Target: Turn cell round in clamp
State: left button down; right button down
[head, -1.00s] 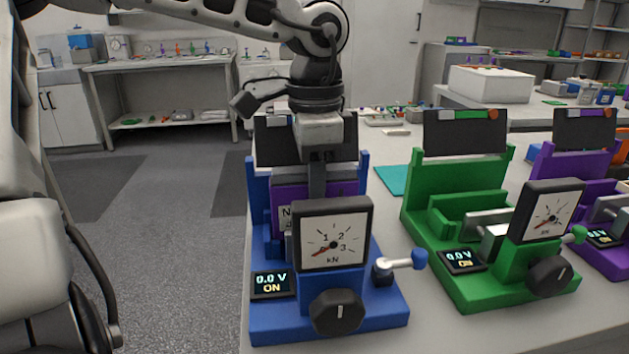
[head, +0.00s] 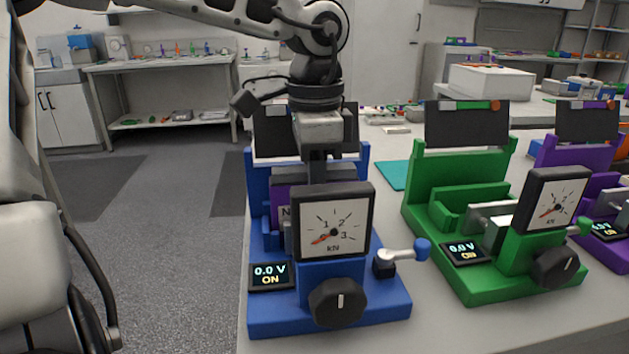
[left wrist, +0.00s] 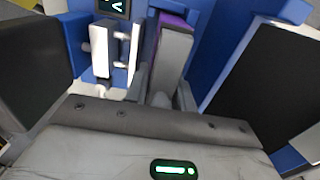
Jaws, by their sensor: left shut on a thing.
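A purple and grey cell (head: 283,194) stands in the blue clamp (head: 262,318), behind its gauge (head: 333,224), which hides its lower part. Part of a letter N shows on its side. My left gripper (head: 316,172) points down from above and is shut on the cell's upper part. In the left wrist view the cell (left wrist: 173,52) is a grey block with a purple edge between the fingers, beside the clamp's pale plate (left wrist: 114,50). The gauge needle points near 0 and the display (head: 271,277) reads 0.0 V, ON. My right gripper is not in view.
The clamp has a black knob (head: 338,302) and a blue-tipped lever (head: 404,253) in front. A green clamp (head: 480,285) and a purple clamp (head: 610,258) stand to the right. A teal mat (head: 393,175) lies behind. The floor at left is clear.

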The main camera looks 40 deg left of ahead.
pick_arm(q)
jog(key=shift+f+b, duration=0.25)
jog(key=shift+b, duration=0.2)
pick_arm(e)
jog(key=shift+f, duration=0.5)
pick_arm(q)
jog(key=c, duration=1.1)
grip_release()
jog(key=shift+f, duration=0.1)
jog(key=shift+r, duration=0.35)
notch_tip(320, 180, up, 16)
jog(key=p, duration=0.2)
jog(key=shift+f+p, duration=0.25)
jog(key=shift+p, duration=0.15)
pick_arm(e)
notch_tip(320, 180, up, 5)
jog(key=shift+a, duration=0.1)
